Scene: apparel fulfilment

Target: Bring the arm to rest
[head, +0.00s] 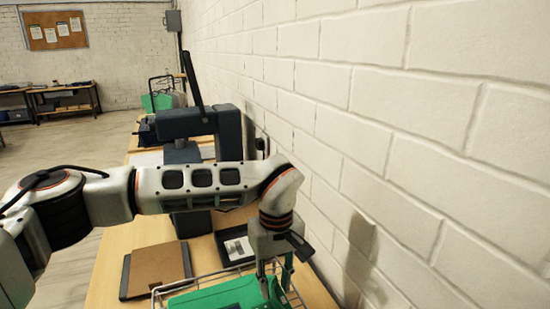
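My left arm (200,187) reaches in from the left across the table and bends down at the wrist. My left gripper (276,280) points down over the right part of a wire basket (205,279). Its two fingers look apart, with nothing clearly seen between them. A green item (222,296) lies in the basket, just below and left of the fingers. Whether the fingertips touch it or the basket wire cannot be told. My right gripper is not in view.
The wooden table (112,262) runs along a white brick wall (440,120) close on the right. A brown clipboard-like board (157,268), a dark tray (236,246) and a dark machine (228,133) stand beyond the basket. Open floor (85,150) lies left.

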